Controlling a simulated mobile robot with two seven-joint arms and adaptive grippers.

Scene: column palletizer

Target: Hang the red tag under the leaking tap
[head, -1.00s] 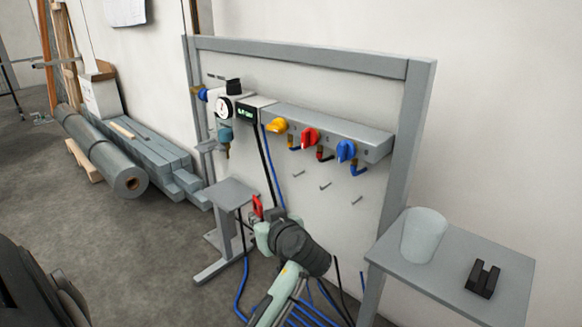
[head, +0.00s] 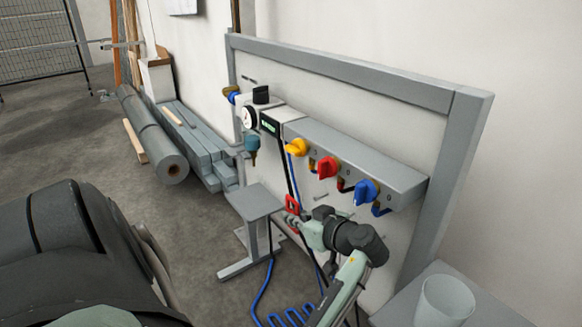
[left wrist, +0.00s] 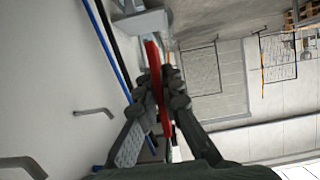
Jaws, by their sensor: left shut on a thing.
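The red tag (head: 292,203) is held in my left gripper (head: 300,217), in front of the panel and below the taps. In the left wrist view the red tag (left wrist: 157,85) stands edge-on between the two closed fingers (left wrist: 160,105). A yellow tap (head: 296,147), a red tap (head: 328,167) and a blue tap (head: 366,191) sit in a row on the grey manifold (head: 400,178). I cannot tell which one leaks. A peg (head: 321,195) juts from the panel below the taps; two pegs (left wrist: 95,112) show in the left wrist view. My right gripper is not in view.
A small grey stand (head: 252,202) is left of my gripper. A gauge (head: 249,117) and a green display (head: 269,125) sit left of the taps. Blue hoses (head: 262,285) hang to the floor. A side table (head: 400,305) with a pale cup (head: 445,300) is at lower right.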

